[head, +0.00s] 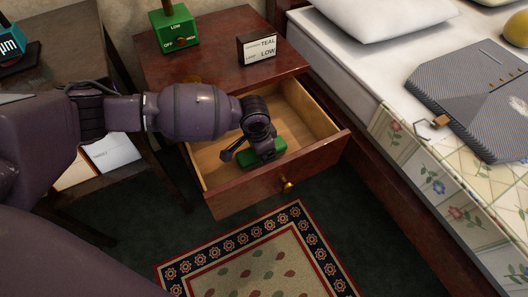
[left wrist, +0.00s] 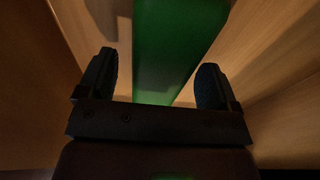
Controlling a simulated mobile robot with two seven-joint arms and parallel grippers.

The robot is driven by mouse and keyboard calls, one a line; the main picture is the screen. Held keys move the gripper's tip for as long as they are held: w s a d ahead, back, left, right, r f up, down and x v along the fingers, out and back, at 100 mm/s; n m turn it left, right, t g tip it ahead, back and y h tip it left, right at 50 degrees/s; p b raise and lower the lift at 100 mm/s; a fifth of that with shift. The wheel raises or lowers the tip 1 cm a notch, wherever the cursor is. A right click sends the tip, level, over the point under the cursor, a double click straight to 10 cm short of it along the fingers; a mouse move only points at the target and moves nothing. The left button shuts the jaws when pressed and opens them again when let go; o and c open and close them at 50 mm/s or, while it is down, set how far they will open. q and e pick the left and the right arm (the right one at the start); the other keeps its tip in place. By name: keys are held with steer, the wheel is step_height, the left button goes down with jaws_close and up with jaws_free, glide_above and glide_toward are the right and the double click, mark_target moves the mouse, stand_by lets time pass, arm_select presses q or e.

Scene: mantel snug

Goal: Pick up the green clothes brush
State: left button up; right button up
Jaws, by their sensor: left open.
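The green clothes brush (head: 265,153) lies in the open drawer (head: 318,112) of the nightstand, partly hidden by my left gripper in the head view. In the left wrist view the brush (left wrist: 178,45) is a long green block running away from between the fingers. My left gripper (head: 248,158) reaches down into the drawer over the brush. Its two fingers (left wrist: 158,88) are open, one to each side of the brush, with gaps showing between them and it. I cannot tell whether the fingers touch the drawer floor. My right gripper is in neither view.
The drawer's front with a brass knob (head: 286,185) stands out over a patterned rug (head: 265,255). On the nightstand top (head: 215,60) are a green device (head: 174,30) and a small sign (head: 258,48). A bed with a grey folded item (head: 470,90) stands at right.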

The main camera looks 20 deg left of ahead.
arm_select(q)
steer(key=shift+f, duration=0.45)
steer(key=shift+w, duration=0.1)
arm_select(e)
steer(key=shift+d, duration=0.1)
arm_select(q)
steer(key=shift+r, duration=0.1)
steer(key=c, duration=1.1)
steer(key=shift+o, duration=0.2)
steer(key=shift+r, duration=0.45)
steer(key=r+p, duration=0.1)
steer(key=r, duration=0.1)
steer(key=r+p, duration=0.1)
steer(key=r, duration=0.2)
steer(key=r+p, duration=0.1)
steer(key=r, duration=0.1)
steer(key=shift+w+r, duration=0.25)
steer(key=shift+r, duration=0.05)
step_height(320, 180, up, 12)
steer(key=p, duration=0.4)
steer(key=shift+s+f, duration=0.25)
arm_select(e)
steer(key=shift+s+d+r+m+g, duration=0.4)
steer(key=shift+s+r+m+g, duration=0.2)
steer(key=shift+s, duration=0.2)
